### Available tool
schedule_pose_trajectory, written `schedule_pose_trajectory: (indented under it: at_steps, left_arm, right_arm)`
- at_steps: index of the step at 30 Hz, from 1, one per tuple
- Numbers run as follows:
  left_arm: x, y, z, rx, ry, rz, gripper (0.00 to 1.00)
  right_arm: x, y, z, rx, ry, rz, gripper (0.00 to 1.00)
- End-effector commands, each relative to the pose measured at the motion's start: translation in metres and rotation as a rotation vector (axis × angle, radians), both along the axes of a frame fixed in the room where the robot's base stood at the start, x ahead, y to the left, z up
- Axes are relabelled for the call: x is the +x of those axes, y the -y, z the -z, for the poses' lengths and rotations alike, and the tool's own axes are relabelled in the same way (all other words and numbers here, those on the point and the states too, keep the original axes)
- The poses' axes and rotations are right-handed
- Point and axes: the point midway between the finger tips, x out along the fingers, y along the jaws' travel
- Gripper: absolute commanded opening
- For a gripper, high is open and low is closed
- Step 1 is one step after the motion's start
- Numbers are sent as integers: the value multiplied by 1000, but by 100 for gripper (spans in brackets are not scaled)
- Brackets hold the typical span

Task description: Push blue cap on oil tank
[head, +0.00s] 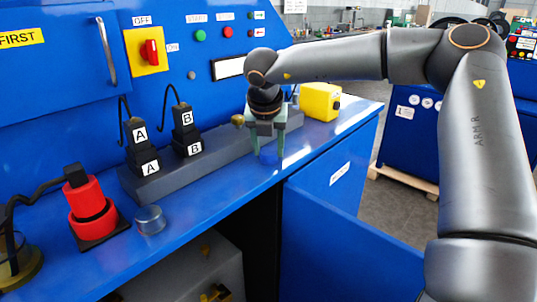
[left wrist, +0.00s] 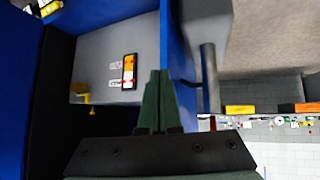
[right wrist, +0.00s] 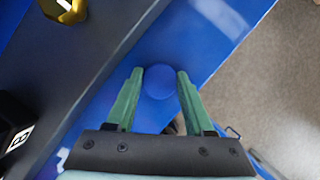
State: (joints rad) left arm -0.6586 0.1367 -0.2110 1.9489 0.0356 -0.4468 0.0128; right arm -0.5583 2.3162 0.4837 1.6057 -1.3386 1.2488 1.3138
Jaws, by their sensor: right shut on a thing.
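My right gripper (head: 267,160) is over the front of the blue bench, pointing down. Its green fingers are shut on the round blue cap (head: 267,155), which also shows between the fingertips in the right wrist view (right wrist: 160,82). The cap's blue blends with the bench top, so I cannot tell whether it touches the surface. A grey box that looks like the oil tank (left wrist: 102,55) is in the open space under the bench, with a gauge and a yellow fitting; its top left part shows in the head view (head: 180,276). My left gripper (left wrist: 153,100) is shut and empty before the tank.
Black blocks marked A (head: 141,150) and B (head: 187,130) stand on a grey rail (head: 222,152). A red cylinder (head: 88,205), a clear cup (head: 150,220) and a yellow box (head: 320,101) stand on the bench. An open blue door (head: 345,250) borders the space below.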

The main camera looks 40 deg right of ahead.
Motion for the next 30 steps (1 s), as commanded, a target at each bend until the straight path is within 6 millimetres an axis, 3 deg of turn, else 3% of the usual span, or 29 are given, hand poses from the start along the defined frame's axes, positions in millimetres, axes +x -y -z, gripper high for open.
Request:
schedule_pose_trajectory:
  at_steps: [3,14,20,30]
  left_arm:
    - [3,0,-1,0,5,0,0]
    - [3,0,-2,-2,7,0,0]
    - [3,0,-2,-1,6,0,0]
    - [-1,3,9,-5,-5,4,0]
  right_arm:
    - [0,0,0,0,0,0,1]
    - [1,0,-8,-2,1,0,1]
    - [0,0,-35,-3,3,1,1]
    - [-44,-40,-95,-5,4,-3,1]
